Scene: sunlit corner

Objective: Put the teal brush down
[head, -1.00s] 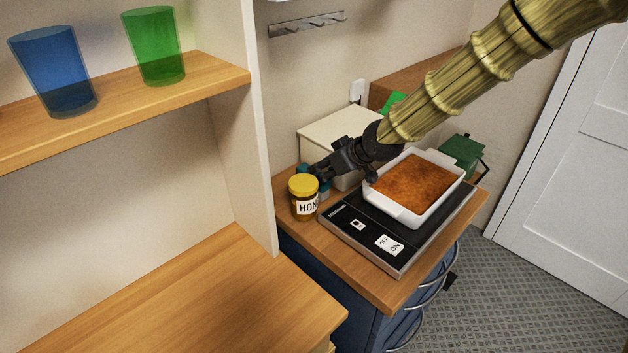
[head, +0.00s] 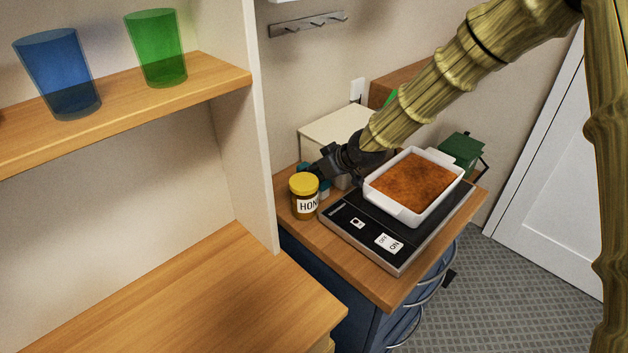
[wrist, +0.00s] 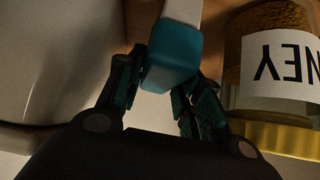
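The teal brush (wrist: 172,58) shows in the wrist view as a teal block with a pale part beyond it, between the two fingers. My gripper (wrist: 165,85) appears shut on the teal block, with a finger against each side. In the head view my gripper (head: 322,168) is low over the counter, behind the honey jar. Bits of teal (head: 325,187) show there beside the jar; most of the brush is hidden. I cannot tell whether its far end touches the counter.
The honey jar (head: 304,198) with a yellow lid stands very close to the gripper. A pale box (head: 335,133) is behind. A black cooktop (head: 365,236) bears a white baking dish (head: 407,215). The lower wooden surface (head: 200,300) at left is clear.

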